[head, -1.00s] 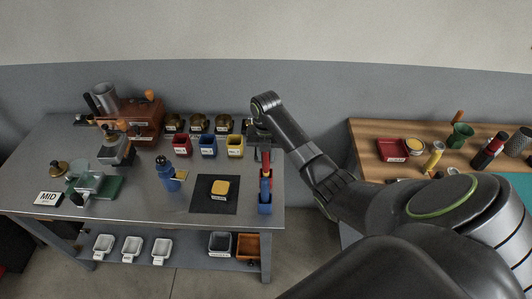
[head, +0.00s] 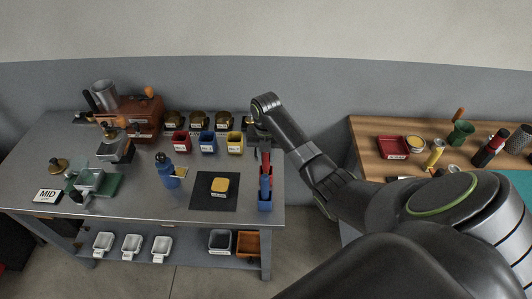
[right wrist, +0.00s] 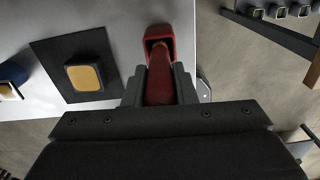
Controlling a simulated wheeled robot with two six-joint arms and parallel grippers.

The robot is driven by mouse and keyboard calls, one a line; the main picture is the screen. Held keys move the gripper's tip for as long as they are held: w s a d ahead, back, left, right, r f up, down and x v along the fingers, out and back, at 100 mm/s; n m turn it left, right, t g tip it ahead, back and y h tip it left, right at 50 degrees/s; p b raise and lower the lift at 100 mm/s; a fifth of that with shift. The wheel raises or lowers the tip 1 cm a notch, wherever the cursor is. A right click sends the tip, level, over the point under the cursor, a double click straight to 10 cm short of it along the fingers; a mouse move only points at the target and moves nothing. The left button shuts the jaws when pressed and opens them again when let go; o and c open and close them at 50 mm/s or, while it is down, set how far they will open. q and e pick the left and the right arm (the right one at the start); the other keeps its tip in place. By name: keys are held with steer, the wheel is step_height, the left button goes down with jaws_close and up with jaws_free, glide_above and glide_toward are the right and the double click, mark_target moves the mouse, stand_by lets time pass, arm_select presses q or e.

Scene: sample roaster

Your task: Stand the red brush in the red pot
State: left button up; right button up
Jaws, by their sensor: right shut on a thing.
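My right gripper (right wrist: 157,88) is shut on the red brush (right wrist: 160,85), which lies between its two fingers in the right wrist view. The far end of the brush overlaps the dark mouth of the red pot (right wrist: 158,32). I cannot tell how deep it sits. My left gripper is not in view.
A blue holder (head: 265,206) stands in front at the table's right edge. A black mat (head: 200,203) with a yellow-topped block (head: 220,186) lies to the left. Small red (head: 181,143), blue (head: 208,143) and yellow (head: 235,143) labelled bins stand behind. A wooden table (head: 365,133) is at right.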

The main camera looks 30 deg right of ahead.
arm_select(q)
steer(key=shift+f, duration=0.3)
arm_select(e)
steer(key=shift+f, duration=0.7)
steer(key=o, duration=1.1)
steer(key=shift+c, duration=0.2)
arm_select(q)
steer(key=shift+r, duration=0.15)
arm_select(e)
steer(key=shift+r, duration=0.1)
